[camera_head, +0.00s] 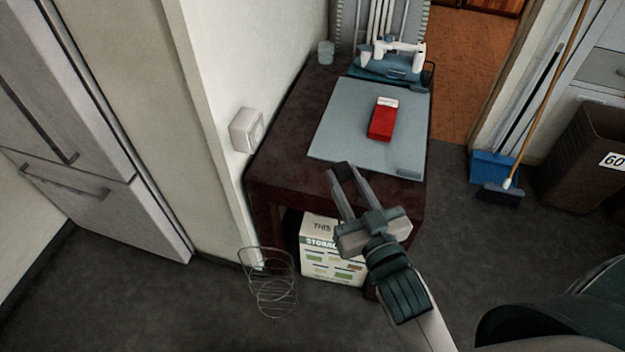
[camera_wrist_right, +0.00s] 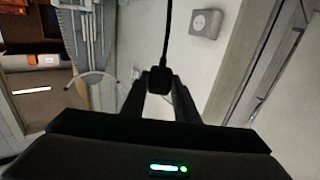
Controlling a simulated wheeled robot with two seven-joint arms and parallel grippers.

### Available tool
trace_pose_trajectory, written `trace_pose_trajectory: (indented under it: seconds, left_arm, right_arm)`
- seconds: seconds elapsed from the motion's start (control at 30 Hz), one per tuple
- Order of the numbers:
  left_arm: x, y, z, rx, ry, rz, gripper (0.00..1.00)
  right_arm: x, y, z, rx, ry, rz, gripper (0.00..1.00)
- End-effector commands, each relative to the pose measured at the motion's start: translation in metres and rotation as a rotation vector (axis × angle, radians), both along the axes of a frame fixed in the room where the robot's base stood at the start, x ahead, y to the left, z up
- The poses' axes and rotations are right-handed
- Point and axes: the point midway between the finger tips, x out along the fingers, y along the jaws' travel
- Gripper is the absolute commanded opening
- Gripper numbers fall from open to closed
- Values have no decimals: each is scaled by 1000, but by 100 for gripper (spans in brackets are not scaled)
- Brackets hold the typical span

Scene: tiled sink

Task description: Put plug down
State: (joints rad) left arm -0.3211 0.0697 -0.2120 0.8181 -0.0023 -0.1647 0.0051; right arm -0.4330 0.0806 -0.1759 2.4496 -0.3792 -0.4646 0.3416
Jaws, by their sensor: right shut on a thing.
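The black plug (camera_wrist_right: 160,80) is between the fingertips of my right gripper (camera_wrist_right: 160,92) in the right wrist view, with its dark cord running up out of the picture. In the head view my right gripper (camera_head: 345,178) is shut on it, in front of the near edge of the dark table (camera_head: 277,150). The plug is hard to make out there. A white wall socket (camera_head: 247,130) is on the wall left of the table; it also shows in the wrist view (camera_wrist_right: 205,23), apart from the plug. My left gripper is not in view.
A grey mat (camera_head: 345,130) on the table bears a red box (camera_head: 381,122). A blue and white appliance (camera_head: 392,62) and a small cup (camera_head: 326,53) stand behind. A storage box (camera_head: 330,268) and wire basket (camera_head: 270,285) are below.

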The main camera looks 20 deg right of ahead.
Motion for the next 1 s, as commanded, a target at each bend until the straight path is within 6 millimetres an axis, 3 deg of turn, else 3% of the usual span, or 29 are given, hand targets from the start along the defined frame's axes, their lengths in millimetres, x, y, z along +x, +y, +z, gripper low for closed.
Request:
trace_pose_trajectory:
  seconds: [0.27,0.43,0.6,0.8,1.0]
  left_arm:
    - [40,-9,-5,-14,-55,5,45]
    - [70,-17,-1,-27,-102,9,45]
    - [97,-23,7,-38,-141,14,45]
    - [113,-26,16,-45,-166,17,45]
    - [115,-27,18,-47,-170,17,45]
  right_arm:
    - [66,-5,-57,-12,-4,113,0]
    - [125,-33,-90,-18,0,166,0]
    - [179,-77,-106,-15,4,177,0]
    - [211,-112,-106,-6,3,168,0]
    - [217,-120,-104,-2,3,164,0]
